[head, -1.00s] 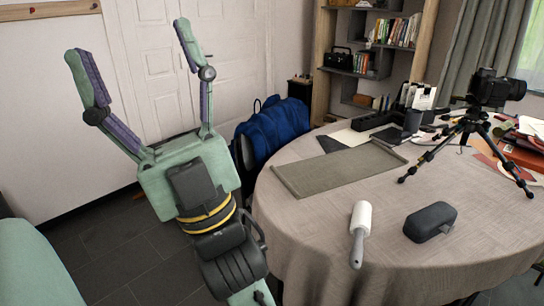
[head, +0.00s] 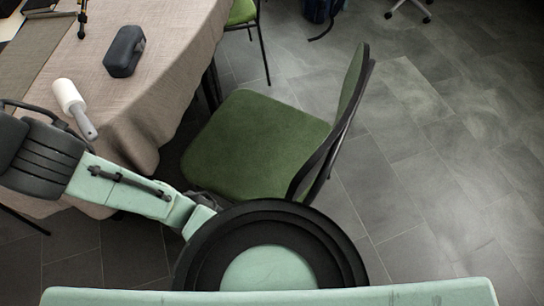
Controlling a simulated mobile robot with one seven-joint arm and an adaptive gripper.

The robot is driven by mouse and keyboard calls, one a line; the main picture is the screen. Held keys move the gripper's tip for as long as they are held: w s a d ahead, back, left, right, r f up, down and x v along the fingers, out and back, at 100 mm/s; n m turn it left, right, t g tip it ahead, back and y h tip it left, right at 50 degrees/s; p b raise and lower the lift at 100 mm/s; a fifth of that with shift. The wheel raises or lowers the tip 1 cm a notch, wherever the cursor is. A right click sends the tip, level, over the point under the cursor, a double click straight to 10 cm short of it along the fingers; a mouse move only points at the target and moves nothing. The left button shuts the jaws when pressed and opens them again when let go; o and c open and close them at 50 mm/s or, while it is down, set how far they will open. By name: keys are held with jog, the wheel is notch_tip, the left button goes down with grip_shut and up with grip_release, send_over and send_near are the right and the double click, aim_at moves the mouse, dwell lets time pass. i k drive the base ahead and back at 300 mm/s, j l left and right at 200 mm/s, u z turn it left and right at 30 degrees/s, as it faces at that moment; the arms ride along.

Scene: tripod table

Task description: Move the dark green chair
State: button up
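A dark green chair (head: 250,145) with a black frame stands in the middle of the head view, right of the table. Its seat faces the table and its backrest is on the right, seen nearly edge-on. Its lower front is partly hidden behind my arm and the round black base of my arm. My gripper is out of the frame; only my arm links show, at the lower left. I cannot see its fingers.
The cloth-covered round table (head: 160,80) fills the upper left. On it are a dark case (head: 124,52) and a white lint roller (head: 72,103). Another green chair (head: 243,12) stands at the top. Grey tiled floor (head: 440,170) lies open on the right.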

aim_at(256, 144)
jog(key=k+l+u, duration=0.1)
jog(key=l, duration=0.35)
jog(key=k+l+u, duration=0.1)
jog(key=l, duration=0.35)
jog(key=k+l+u, duration=0.1)
jog(key=l, duration=0.3)
jog(key=k+l+u, duration=0.1)
jog(key=k+l, duration=0.15)
jog(key=l, duration=0.15)
jog(key=k+l+u, duration=0.1)
jog(key=l, duration=0.3)
jog(key=k+l+u, duration=0.1)
jog(key=k+l, duration=0.15)
jog(key=l, duration=0.15)
jog(key=i+j, duration=0.2)
jog(key=j+u, duration=0.05)
jog(key=j, duration=0.05)
